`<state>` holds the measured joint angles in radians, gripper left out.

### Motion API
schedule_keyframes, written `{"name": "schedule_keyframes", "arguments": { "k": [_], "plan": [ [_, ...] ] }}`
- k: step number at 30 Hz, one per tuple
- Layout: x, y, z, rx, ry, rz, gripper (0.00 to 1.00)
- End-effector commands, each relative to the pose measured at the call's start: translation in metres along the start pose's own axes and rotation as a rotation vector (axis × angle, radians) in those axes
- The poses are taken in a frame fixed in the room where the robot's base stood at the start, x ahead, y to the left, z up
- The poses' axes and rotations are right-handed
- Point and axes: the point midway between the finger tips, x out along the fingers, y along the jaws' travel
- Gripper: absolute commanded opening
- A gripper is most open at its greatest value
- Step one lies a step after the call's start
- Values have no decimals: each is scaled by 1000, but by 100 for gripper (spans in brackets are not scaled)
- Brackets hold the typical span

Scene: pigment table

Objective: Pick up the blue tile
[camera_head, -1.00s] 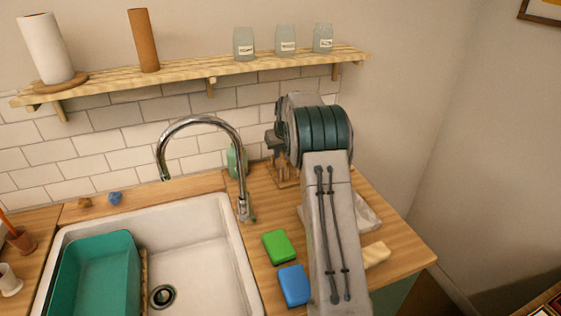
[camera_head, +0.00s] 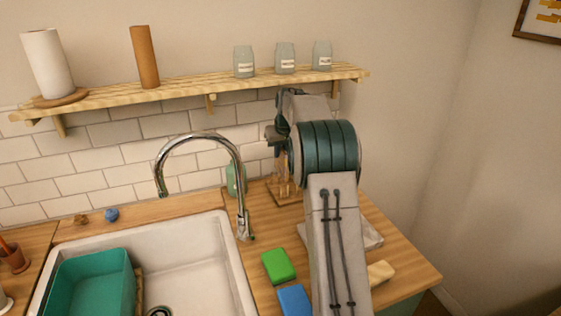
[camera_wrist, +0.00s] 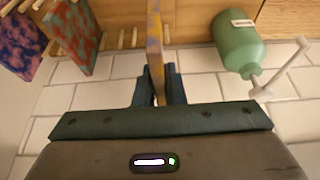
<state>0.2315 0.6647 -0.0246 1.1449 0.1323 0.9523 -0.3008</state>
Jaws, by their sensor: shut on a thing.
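My gripper (camera_wrist: 160,76) is shut on a thin tile (camera_wrist: 155,38) in the wrist view. The tile shows nearly edge-on, yellow with greyish purple, and its faces cannot be made out. It stands upright among the pegs of a wooden rack (camera_wrist: 125,40); I cannot tell whether it still touches the rack. To the left stand a blue-purple tile with pink patches (camera_wrist: 22,42) and a red-and-teal tile (camera_wrist: 72,38). In the head view the rack (camera_head: 287,197) is at the back of the counter, partly behind my arm, and the gripper there is small and unclear.
A green bottle (camera_wrist: 238,45) stands close to the right of the held tile in the wrist view. In the head view a tall tap (camera_head: 240,190) and sink (camera_head: 190,265) are left of my arm. Green (camera_head: 279,266) and blue (camera_head: 294,300) sponges lie in front. A shelf (camera_head: 190,98) hangs above.

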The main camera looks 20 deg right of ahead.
Motion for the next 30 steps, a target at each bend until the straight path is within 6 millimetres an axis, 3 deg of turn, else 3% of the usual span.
{"name": "schedule_keyframes", "arguments": {
  "k": [8, 21, 30],
  "plan": [
    [-15, 0, 46, 2, 1, 0, 0],
    [-54, 0, 139, 2, 1, 1, 0],
    [-68, 0, 170, 2, 0, 0, 0]
  ]
}}
